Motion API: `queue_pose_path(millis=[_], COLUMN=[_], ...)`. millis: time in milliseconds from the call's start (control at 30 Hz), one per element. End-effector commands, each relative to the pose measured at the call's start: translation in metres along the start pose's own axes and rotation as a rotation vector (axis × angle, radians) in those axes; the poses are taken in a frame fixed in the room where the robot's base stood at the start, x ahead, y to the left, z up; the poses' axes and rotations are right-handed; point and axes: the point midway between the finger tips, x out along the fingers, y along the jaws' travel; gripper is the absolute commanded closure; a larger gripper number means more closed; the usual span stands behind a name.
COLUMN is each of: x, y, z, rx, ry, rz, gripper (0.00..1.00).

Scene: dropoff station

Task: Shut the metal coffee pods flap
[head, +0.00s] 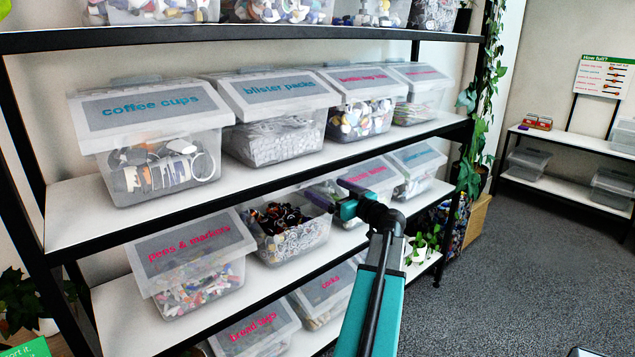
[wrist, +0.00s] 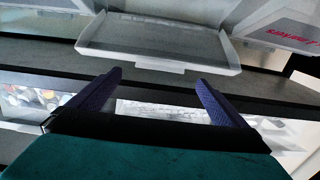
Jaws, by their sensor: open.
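The open bin of dark and metallic pods (head: 290,228) stands on the middle shelf, right of the pens & markers bin. Its contents show from above; its raised flap is hard to make out in the head view. In the wrist view, a pale grey panel with a raised translucent rim (wrist: 160,42), apparently this flap, lies just beyond my fingertips. My gripper (head: 323,195) is at the right side of the open bin in the head view. Its purple fingers (wrist: 160,82) are spread apart with nothing between them, and no clear contact with the panel shows.
Another closed bin with a pink label (head: 365,177) is to the right. The shelf above (head: 270,170) holds several bins and limits height.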

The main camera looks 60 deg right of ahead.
Motion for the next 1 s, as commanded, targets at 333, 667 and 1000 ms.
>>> queue_pose_path(millis=[333, 667, 1000], x=[0.045, 0.055, 0.055], y=[0.000, -0.001, -0.001], z=[-0.002, 0.000, 0.000], rx=[0.000, 0.000, 0.000], ry=[-0.001, 0.000, 0.000], rz=[-0.002, 0.000, -0.001], gripper=[0.03, 0.03, 0.33])
